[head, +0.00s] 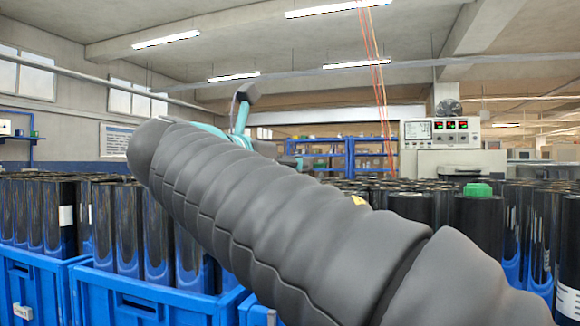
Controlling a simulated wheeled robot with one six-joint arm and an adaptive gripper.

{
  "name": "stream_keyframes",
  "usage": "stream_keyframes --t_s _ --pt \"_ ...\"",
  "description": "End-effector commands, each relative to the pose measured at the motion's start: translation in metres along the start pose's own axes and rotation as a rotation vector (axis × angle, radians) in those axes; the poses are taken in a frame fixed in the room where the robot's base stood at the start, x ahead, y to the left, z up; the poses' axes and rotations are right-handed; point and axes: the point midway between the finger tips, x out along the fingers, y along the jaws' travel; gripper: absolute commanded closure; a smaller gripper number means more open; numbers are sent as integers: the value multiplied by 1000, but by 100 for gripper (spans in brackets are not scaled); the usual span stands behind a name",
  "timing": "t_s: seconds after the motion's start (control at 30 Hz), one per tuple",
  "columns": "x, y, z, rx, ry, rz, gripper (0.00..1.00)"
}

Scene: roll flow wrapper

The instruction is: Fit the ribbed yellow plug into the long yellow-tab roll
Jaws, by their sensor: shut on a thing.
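My own arm in its grey ribbed sleeve crosses the head view from the lower right to the upper left and covers much of the scene. My gripper is not in view, and whatever it holds cannot be seen. The ribbed yellow plug is not visible. A small yellow tab (359,200) shows just above the sleeve's edge, among dark rolls right of the middle. I cannot tell whether the roll at this tab is the long one, as the sleeve hides what lies below it.
Blue crates (150,298) packed with upright glossy black rolls (127,230) stand at the left. More dark rolls stand at the right, one with a green plug (478,189) on top. A control box (440,133) and blue shelves (325,155) are behind.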

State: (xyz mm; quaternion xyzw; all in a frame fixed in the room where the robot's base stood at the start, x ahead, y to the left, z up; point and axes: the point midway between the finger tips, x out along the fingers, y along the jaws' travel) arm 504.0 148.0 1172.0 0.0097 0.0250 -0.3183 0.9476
Motion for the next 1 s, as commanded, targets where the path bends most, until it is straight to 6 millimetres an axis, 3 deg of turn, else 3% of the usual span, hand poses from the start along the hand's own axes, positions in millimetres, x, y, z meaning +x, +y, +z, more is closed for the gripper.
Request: stream_keyframes --t_s 1.0 --pt "0 0 -6 -1 0 0 77"
